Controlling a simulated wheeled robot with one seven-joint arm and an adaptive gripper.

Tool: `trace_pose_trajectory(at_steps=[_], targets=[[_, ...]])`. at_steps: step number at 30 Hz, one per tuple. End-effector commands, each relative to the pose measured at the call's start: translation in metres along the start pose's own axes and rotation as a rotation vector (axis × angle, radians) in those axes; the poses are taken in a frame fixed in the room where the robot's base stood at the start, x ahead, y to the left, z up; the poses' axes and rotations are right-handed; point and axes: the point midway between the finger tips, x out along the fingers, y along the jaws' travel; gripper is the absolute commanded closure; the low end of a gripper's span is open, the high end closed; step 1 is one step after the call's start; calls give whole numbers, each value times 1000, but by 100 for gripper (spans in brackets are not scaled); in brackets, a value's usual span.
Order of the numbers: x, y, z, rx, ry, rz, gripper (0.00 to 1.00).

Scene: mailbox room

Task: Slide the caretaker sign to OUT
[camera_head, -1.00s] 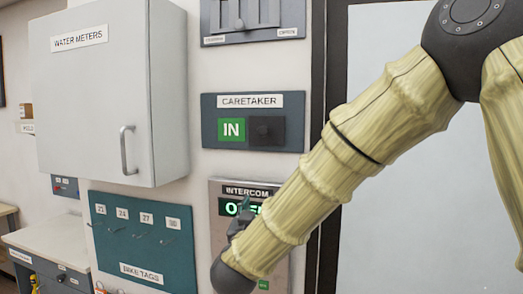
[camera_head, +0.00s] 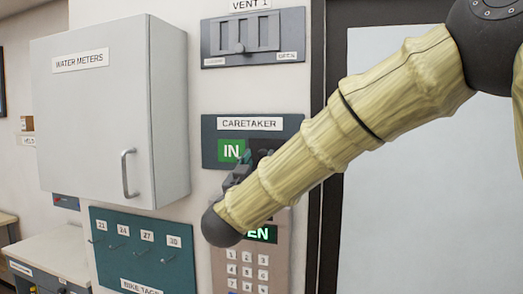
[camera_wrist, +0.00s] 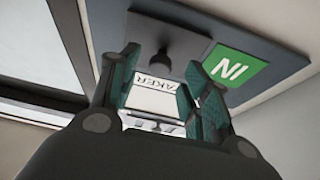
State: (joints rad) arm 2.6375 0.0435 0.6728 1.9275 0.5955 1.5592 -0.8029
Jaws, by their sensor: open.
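The caretaker sign is a blue-grey panel (camera_head: 208,152) on the wall with a white CARETAKER label (camera_head: 250,124). Its left half shows a green IN field (camera_head: 231,150). A dark sliding cover (camera_head: 266,146) is on the right half, partly hidden by my gripper. In the wrist view the sign appears upside down, with the green IN field (camera_wrist: 236,68) at right and a dark round knob (camera_wrist: 181,44) left of it. My gripper (camera_head: 242,170) is open in front of the sign's lower middle. In the wrist view its fingers (camera_wrist: 168,68) are spread and the knob shows beyond the gap; I cannot tell any contact.
An intercom keypad (camera_head: 251,268) is just below, partly behind my arm. A VENT 1 slider panel (camera_head: 253,37) is above. A grey WATER METERS cabinet (camera_head: 110,110) juts out at left, above a BIKE TAGS hook board (camera_head: 140,250). A dark door frame (camera_head: 317,220) is at right.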

Motion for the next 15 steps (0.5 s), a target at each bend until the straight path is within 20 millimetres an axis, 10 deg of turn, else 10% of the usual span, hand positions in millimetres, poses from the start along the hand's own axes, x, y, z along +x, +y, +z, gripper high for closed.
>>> trace_pose_trajectory(at_steps=[15], targets=[[29, 0, 1, 0, -1, 0, 53]])
